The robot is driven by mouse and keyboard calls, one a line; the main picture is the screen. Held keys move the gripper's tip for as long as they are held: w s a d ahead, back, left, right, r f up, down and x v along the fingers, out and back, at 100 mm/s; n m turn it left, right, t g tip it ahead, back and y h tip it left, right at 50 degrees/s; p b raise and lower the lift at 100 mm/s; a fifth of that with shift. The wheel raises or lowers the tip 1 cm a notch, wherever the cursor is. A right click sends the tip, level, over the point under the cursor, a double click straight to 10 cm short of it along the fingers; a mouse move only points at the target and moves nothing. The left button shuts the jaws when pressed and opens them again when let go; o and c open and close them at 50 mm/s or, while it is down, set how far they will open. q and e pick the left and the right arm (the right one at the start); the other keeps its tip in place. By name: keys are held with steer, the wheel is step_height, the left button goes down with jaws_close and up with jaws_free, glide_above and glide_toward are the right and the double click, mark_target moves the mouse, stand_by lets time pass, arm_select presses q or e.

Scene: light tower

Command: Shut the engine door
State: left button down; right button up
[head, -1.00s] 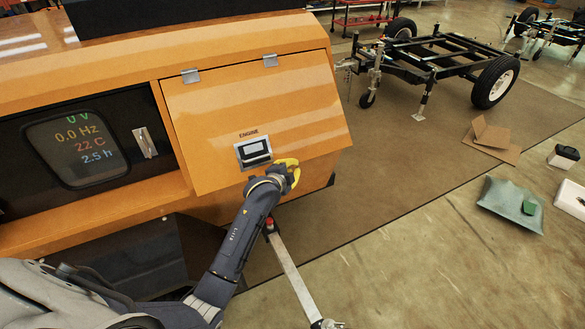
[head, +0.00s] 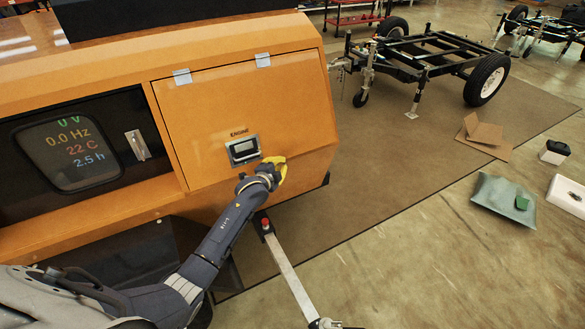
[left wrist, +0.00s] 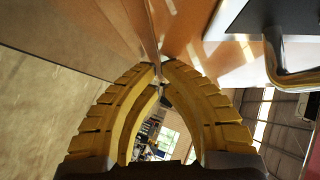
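The engine door (head: 215,110) is an orange panel hinged along its top edge on the orange light tower housing. It looks flush or nearly flush with the housing; I cannot tell if it is latched. Its latch (head: 243,150), a grey-framed plate, sits low under the ENGINE label. My left gripper (head: 280,170), with yellow fingers, is at the door's lower part, just below and right of the latch. In the left wrist view, its fingertips (left wrist: 161,68) meet close to the orange surface, with nothing visible between them. The latch frame (left wrist: 285,60) shows at the upper right there. My right gripper is out of view.
A dark control panel with a lit display (head: 75,148) is left of the door. A metal bar (head: 287,270) extends along the floor below my left gripper. A wheeled trailer frame (head: 430,55), cardboard (head: 483,135) and a grey-green bag (head: 503,200) lie to the right.

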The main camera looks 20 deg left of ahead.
arm_select(q)
steer(key=d+v, duration=0.3)
steer(key=v, duration=0.9)
steer(key=c, duration=2)
jaws_free()
steer(key=shift+s, duration=0.25)
steer(key=shift+o, duration=1.2)
steer(key=shift+s+f, duration=0.2)
steer(key=shift+s, duration=0.1)
steer(key=shift+o, duration=1.2)
steer(key=s+f, duration=0.1)
steer(key=s+d+f, duration=0.1)
steer(key=s, duration=0.1)
steer(key=shift+d, duration=0.1)
steer(key=n+y, duration=0.2)
steer(key=y, duration=0.5)
glide_toward(248, 157)
steer(key=x, duration=1)
steer(key=shift+w+f, duration=0.15)
steer(key=shift+f, duration=0.05)
